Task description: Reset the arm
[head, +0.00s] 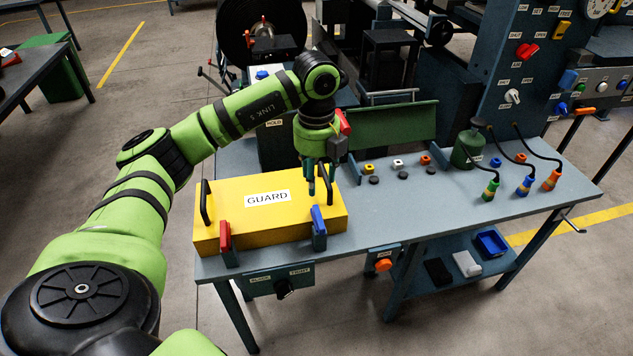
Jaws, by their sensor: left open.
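My left arm reaches in from the left over the workbench. My left gripper (319,178) points down with its fingers apart, above the right end of the yellow guard box (268,222), close to its right black handle (325,184). I cannot tell whether the fingers touch that handle. The guard box lies on the left part of the bench, labelled GUARD, with a second black handle (205,203) at its left end. A red clamp (224,238) and a blue clamp (318,222) stand at its front side. My right gripper is not in view.
The grey workbench (420,200) has free room right of the guard box. Small coloured buttons and black knobs lie behind, and corded green, blue (525,185) and orange plugs at right. A green panel (395,125) and a machine with switches stand at the back.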

